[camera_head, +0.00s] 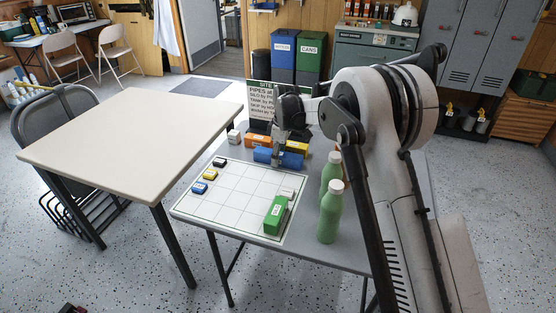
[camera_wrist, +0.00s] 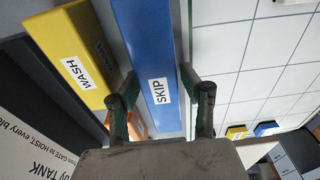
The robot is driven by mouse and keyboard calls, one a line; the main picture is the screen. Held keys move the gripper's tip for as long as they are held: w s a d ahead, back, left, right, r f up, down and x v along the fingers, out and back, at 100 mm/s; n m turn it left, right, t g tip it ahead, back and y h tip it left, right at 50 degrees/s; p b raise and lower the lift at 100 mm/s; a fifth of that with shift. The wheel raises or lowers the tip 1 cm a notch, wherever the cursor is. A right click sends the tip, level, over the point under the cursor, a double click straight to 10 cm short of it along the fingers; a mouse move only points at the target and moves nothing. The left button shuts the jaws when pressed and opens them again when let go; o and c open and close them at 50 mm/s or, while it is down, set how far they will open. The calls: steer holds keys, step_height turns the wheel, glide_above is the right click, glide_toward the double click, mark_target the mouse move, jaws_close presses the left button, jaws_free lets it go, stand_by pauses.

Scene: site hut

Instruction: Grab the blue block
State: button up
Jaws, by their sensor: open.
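The long blue block (camera_head: 263,155) lies on the grey table behind the white grid board. In the wrist view the blue block (camera_wrist: 152,45) carries a white label reading SKIP. My gripper (camera_head: 277,160) points down over the middle of the block. In the wrist view my gripper (camera_wrist: 160,88) is open, with one finger on each side of the block. I cannot tell whether the fingers touch it.
A yellow block (camera_wrist: 78,55) marked WASH and an orange block (camera_head: 258,141) lie close behind. A green block (camera_head: 276,215) and small blocks sit on the grid board (camera_head: 240,190). Green bottles (camera_head: 330,215) stand at right. A sign (camera_head: 262,97) stands behind.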

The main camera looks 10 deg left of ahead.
jaws_close()
